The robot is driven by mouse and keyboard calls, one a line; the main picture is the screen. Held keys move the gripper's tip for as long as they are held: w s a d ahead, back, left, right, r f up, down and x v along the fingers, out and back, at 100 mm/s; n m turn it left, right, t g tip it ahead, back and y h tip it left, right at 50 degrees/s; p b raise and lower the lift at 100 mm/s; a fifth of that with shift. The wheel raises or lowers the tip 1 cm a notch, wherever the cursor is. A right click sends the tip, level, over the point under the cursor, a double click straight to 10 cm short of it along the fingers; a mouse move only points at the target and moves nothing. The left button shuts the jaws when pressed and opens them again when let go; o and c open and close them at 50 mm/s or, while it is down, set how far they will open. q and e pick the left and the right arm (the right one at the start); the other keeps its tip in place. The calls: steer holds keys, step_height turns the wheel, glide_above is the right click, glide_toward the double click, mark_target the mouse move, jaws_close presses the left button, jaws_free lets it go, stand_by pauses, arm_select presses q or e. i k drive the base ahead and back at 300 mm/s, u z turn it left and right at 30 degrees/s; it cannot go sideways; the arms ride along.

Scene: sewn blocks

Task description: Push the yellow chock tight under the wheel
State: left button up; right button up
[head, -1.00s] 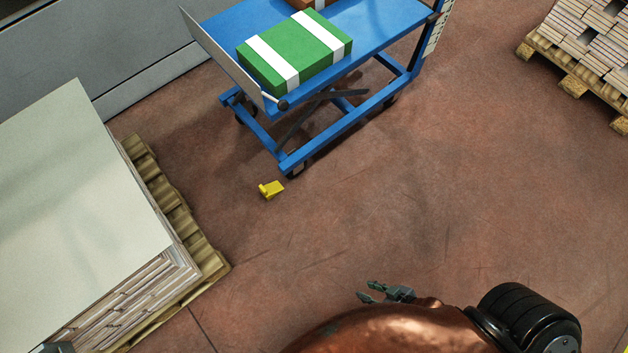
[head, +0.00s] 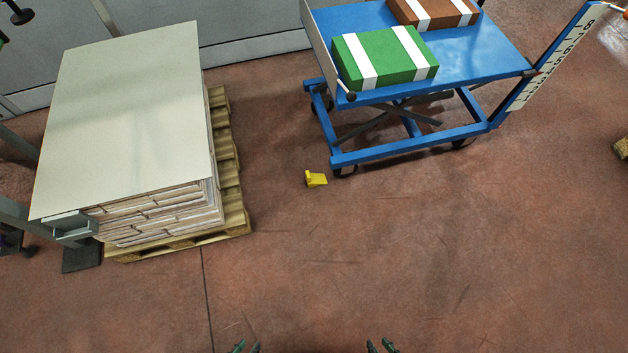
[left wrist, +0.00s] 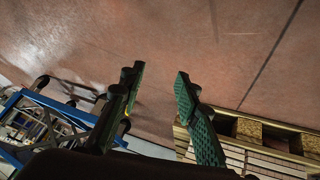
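The yellow chock (head: 316,180) lies on the floor just left of the near-left wheel (head: 345,171) of the blue lift cart (head: 420,140). A small gap seems to show between chock and wheel. The chock's raised end is on its left. My left gripper (head: 247,347) is at the bottom edge of the head view, far in front of the chock. In the left wrist view my left gripper (left wrist: 157,82) is open and empty, its fingers apart. My right gripper (head: 380,346) is also at the bottom edge, its fingertips apart. Neither gripper touches the chock.
A green box (head: 385,58) and a brown box (head: 432,14) with white bands lie on the cart. A pallet (head: 236,218) stacked with sheets stands at the left. The brown floor (head: 330,270) between my grippers and the chock is clear.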

mark_target(313, 179)
steer(key=k, duration=0.5)
steer(key=z, duration=0.8)
steer(key=i, duration=0.8)
steer(key=z, duration=0.35)
steer(key=i, duration=0.85)
steer(key=u, duration=0.7)
steer(key=i, duration=0.65)
steer(key=u, duration=0.5)
